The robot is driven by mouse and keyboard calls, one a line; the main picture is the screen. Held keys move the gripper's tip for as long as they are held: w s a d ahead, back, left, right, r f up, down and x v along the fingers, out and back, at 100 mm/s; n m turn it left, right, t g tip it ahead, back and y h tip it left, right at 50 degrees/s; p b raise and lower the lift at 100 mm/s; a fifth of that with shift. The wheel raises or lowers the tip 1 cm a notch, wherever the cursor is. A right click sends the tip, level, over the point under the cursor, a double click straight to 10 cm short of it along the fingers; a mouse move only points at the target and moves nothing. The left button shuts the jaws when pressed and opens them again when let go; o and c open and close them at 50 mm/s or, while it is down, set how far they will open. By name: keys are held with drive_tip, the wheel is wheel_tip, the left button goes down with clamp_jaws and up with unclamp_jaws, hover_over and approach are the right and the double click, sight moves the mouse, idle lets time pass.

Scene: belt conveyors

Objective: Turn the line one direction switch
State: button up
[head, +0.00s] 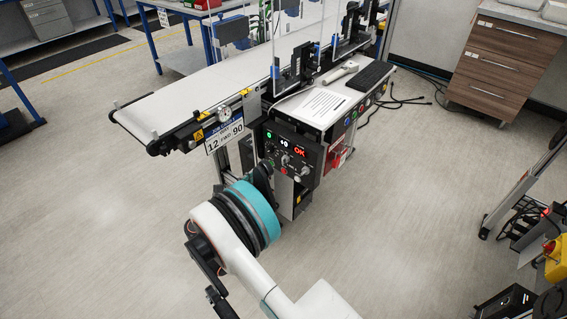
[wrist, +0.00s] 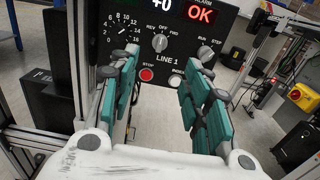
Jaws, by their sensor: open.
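The line one direction switch (wrist: 160,42) is a grey knob marked REV, OFF and FWD, above the LINE 1 label on a black control panel (wrist: 180,55). Its pointer looks upright, near OFF. In the head view the panel (head: 305,150) stands at the conveyor's near end, and the knob is too small to read. My gripper (wrist: 166,56) is open, its teal-padded fingers on either side of the switch in the wrist view. It faces the panel without visibly touching the switch; the exact gap cannot be told. In the head view my arm hides most of the gripper.
A red stop button (wrist: 147,74) and a white button (wrist: 175,81) sit below. The conveyor belt (head: 190,95) extends behind; floor (head: 90,220) is clear at left.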

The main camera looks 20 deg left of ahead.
sight(285, 160)
drive_tip(key=b+x, duration=0.3)
drive_tip(key=x, duration=1)
drive_tip(key=shift+b, duration=0.3)
drive_tip(key=shift+c, duration=0.6)
clamp_jaws()
